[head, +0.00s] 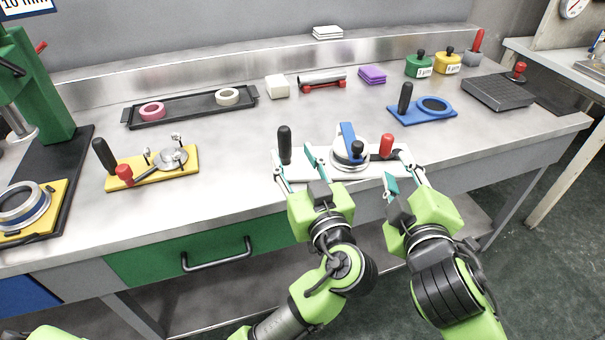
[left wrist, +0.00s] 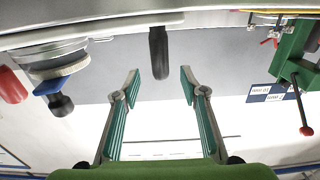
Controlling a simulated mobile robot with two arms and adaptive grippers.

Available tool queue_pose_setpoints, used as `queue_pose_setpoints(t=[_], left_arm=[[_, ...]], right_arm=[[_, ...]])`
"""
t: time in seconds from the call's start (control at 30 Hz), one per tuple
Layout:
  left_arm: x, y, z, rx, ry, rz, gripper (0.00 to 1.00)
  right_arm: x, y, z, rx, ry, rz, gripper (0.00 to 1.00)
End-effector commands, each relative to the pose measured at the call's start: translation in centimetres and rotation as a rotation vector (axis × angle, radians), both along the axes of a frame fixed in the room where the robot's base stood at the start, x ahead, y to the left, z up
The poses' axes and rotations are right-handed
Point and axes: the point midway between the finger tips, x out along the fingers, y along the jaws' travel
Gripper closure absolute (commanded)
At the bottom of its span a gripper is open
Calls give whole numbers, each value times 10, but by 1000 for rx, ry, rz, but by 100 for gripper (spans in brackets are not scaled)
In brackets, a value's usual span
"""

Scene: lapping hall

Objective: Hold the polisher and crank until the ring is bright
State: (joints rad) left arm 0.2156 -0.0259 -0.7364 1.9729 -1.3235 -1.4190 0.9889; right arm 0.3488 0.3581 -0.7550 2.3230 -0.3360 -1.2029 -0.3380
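The polisher is a white base (head: 325,171) at the bench's front edge. It has an upright black handle (head: 284,145), a round white ring part (head: 348,164) under a blue bar (head: 347,142) with a black knob (head: 357,148), and a red knob (head: 387,145). My left gripper (head: 296,166) is open at the base's left end. In the left wrist view the black handle (left wrist: 158,52) stands between the line of its fingers, just past the tips. My right gripper (head: 404,176) looks open and empty, just in front of the red knob. The ring's finish is too small to judge.
A yellow-based fixture (head: 150,172) stands left, a blue-based one (head: 422,110) right. Behind are a black tray (head: 190,108) with two rings, a roller (head: 322,79), a purple block (head: 372,75) and coloured pots (head: 418,66). Bare bench lies between yellow fixture and polisher.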

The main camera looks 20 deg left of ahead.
Motion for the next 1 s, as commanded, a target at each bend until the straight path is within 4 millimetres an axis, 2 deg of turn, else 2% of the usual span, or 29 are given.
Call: queue_pose_setpoints(t=[0.1,0.33,0.5,0.77,0.8,0.93,1.0], left_arm=[[20,14,1,5,-2,2,60],[48,31,0,2,0,1,60],[56,37,0,1,1,0,60],[57,38,0,0,1,0,60],[57,38,0,0,1,0,63],[57,38,0,0,1,0,97],[57,37,0,0,1,0,100]], right_arm=[[0,0,0,0,0,0,72],[0,0,0,0,0,0,72],[0,0,0,0,0,0,72],[0,0,0,0,0,0,72],[0,0,0,0,0,0,72],[0,0,0,0,0,0,72],[0,0,0,0,0,0,72]])
